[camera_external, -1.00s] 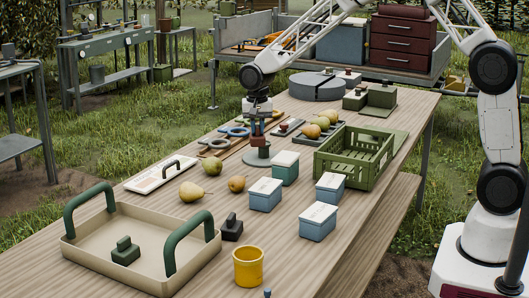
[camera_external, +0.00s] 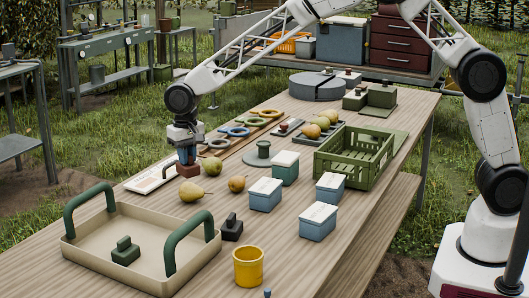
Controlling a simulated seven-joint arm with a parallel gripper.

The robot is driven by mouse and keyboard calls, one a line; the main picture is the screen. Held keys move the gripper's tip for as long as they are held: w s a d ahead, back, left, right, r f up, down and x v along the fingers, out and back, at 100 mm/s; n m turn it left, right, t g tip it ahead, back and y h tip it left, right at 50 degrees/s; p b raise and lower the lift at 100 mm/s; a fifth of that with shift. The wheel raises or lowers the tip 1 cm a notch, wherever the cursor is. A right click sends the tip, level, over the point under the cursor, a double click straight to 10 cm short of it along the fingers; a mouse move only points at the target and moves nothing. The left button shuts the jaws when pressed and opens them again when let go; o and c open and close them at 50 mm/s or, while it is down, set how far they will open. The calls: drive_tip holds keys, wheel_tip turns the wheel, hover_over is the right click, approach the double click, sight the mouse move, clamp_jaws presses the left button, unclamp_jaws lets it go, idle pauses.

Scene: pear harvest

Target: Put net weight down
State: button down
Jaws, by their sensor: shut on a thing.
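My gripper (camera_external: 187,158) points down over the left part of the wooden table, behind the yellow pear. It is shut on a small reddish-brown block (camera_external: 189,170), which I take to be the net weight. The block is low, close to the white board (camera_external: 152,178) with a dark handle, and hides part of that board. I cannot tell whether the block touches the surface below it.
A yellow pear (camera_external: 192,191) and a browner pear (camera_external: 237,184) lie just in front. A beige tray (camera_external: 95,262) with green handles stands at the front left. Lidded boxes (camera_external: 265,195), a green crate (camera_external: 345,172) and a knobbed green disc (camera_external: 257,160) are to the right.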

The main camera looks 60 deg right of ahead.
drive_tip(key=s+a+n, duration=0.1)
drive_tip(key=a+n, duration=0.1)
drive_tip(key=a, duration=0.9)
drive_tip(key=s+a+n, duration=0.2)
drive_tip(key=a, duration=1)
drive_tip(key=shift+s+n, duration=0.25)
drive_tip(key=shift+n, duration=0.05)
drive_tip(key=shift+f, duration=0.2)
approach(153, 244)
drive_tip(key=shift+w, duration=0.1)
drive_tip(key=shift+f, duration=0.1)
drive_tip(key=shift+f, duration=1.8)
drive_tip(key=shift+f, duration=0.2)
drive_tip(key=c, duration=1.1)
unclamp_jaws()
